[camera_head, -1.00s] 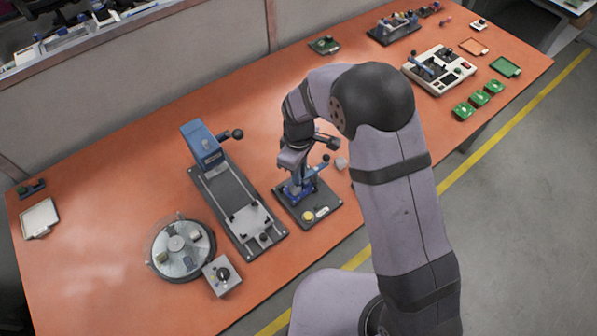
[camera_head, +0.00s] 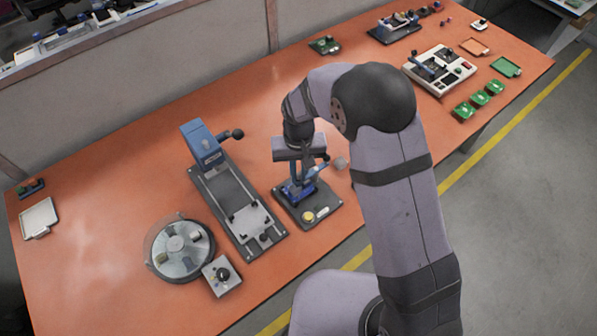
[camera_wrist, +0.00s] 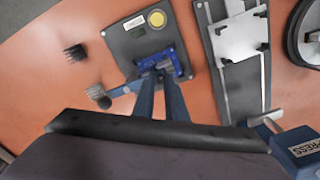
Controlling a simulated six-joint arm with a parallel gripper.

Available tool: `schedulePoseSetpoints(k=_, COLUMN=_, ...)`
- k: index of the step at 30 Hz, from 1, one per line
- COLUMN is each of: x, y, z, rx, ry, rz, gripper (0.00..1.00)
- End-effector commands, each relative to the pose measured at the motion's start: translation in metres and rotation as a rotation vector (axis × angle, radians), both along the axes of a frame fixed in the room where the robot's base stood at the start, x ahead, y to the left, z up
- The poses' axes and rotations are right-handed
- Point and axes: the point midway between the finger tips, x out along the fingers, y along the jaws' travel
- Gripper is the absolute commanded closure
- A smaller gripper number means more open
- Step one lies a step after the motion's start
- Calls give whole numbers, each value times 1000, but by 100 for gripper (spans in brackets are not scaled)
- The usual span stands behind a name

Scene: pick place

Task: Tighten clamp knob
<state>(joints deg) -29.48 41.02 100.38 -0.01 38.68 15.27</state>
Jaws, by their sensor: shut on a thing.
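The clamp fixture stands on a dark base plate (camera_head: 320,218) with a blue board (camera_head: 292,196) and a yellow button (camera_head: 308,216). In the wrist view, the base plate (camera_wrist: 122,42) and blue board (camera_wrist: 178,60) lie beyond two blue-grey bars. A blue handle with a black ball (camera_wrist: 105,102) sticks out sideways from the clamp; its ball also shows in the head view (camera_head: 326,157). My gripper (camera_head: 300,166) is pointed down over the clamp, shut on the clamp knob.
A blue press (camera_head: 202,145) on a long dark plate stands left of the clamp, close by. A round turntable (camera_head: 180,268) and a knob box (camera_head: 221,275) are at front left.

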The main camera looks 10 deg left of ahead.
Motion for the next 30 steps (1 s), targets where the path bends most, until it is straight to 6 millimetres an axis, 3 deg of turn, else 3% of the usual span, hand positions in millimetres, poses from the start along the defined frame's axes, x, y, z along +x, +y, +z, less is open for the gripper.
schedulePoseSetpoints(k=15, x=4, y=2, z=5, rx=6, ry=-10, rz=-448, gripper=100)
schedulePoseSetpoints(k=30, x=4, y=2, z=5, rx=7, ry=-9, rz=-620, gripper=100)
